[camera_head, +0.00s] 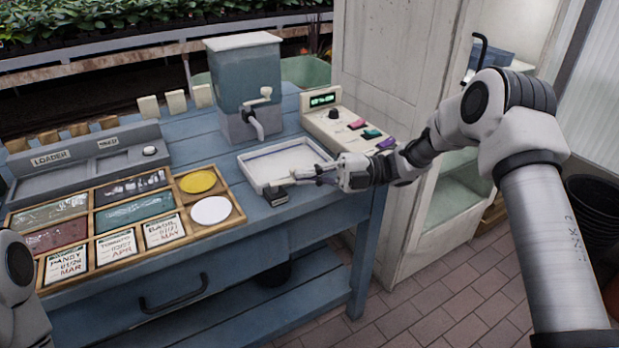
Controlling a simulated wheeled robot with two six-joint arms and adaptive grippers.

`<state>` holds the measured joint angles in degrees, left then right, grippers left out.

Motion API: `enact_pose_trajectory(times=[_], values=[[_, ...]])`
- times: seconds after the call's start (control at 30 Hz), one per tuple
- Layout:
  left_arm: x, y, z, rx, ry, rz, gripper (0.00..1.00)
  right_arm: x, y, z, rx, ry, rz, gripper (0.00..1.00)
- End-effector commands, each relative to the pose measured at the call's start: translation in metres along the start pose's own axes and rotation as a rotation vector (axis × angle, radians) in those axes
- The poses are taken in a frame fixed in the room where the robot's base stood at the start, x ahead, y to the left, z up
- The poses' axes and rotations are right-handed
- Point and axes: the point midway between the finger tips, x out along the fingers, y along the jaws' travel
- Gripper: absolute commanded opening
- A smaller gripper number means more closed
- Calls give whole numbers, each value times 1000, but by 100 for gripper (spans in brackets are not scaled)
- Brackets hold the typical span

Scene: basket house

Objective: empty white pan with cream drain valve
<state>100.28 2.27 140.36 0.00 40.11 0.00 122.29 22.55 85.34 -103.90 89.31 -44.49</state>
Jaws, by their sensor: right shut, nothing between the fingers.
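The white pan (247,174) is a shallow rectangular tray on the blue bench, below the water tank's tap. Its inside looks pale, and I cannot tell whether it holds liquid. My right gripper (297,180) is shut and empty at the pan's near side, pointing left; I cannot tell whether it touches the rim. A small dark block (275,196) shows by its fingertips, at the pan's near edge. I cannot make out a cream drain valve on the pan; the gripper covers part of that side. My left gripper is out of view.
A control box (337,122) with coloured buttons is at right. A wooden seed tray (130,215) with yellow and white discs lies left. A cabinet (385,110) stands at right.

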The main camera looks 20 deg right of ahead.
Motion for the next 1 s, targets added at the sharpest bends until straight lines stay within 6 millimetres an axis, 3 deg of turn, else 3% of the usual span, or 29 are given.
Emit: enact_pose_trajectory(times=[0.17,0.6,1.0], values=[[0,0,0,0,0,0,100,0,10,-1,-3,0,1,0],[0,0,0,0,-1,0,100,3,89,-12,0,0,2,0],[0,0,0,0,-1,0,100,3,97,-14,3,1,2,0]])
